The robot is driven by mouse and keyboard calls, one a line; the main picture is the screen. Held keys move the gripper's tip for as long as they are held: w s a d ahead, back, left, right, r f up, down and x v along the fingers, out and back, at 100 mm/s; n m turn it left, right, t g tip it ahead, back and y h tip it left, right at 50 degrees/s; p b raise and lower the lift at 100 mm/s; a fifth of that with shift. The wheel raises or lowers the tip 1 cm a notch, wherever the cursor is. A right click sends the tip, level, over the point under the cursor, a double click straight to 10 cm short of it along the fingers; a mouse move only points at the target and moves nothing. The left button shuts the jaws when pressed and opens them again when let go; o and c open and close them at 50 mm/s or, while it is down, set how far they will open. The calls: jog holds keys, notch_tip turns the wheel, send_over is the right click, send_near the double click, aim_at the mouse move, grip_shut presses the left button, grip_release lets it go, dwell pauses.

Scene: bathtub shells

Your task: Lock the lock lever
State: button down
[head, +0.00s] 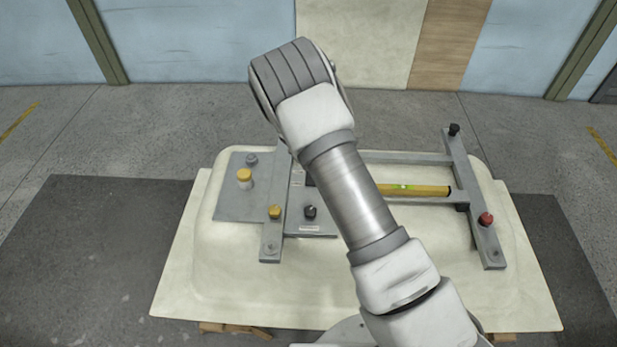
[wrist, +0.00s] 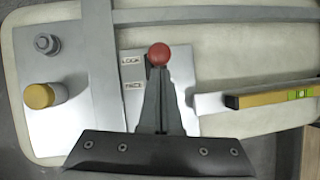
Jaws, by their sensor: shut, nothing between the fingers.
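The lock lever shows in the wrist view as a red ball knob (wrist: 160,54) beside the LOCK label (wrist: 131,61); the FREE label (wrist: 133,86) sits below that. My gripper (wrist: 156,75) is shut and empty, with its fingertips just below the knob in the picture. The fingers hide whatever of the lever's shaft lies behind them, and I cannot tell whether they touch the knob. In the head view my arm covers the gripper and the lever.
A yellow cap (wrist: 40,96) and a bolt (wrist: 47,43) stand on the plate at left. A yellow level (head: 412,189) lies along the right side. The pale tub shell (head: 210,285) carries a crossbar with a red knob (head: 486,218) and a black knob (head: 454,129).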

jog(key=shift+w+b, duration=0.45)
jog(key=shift+w, duration=1.6)
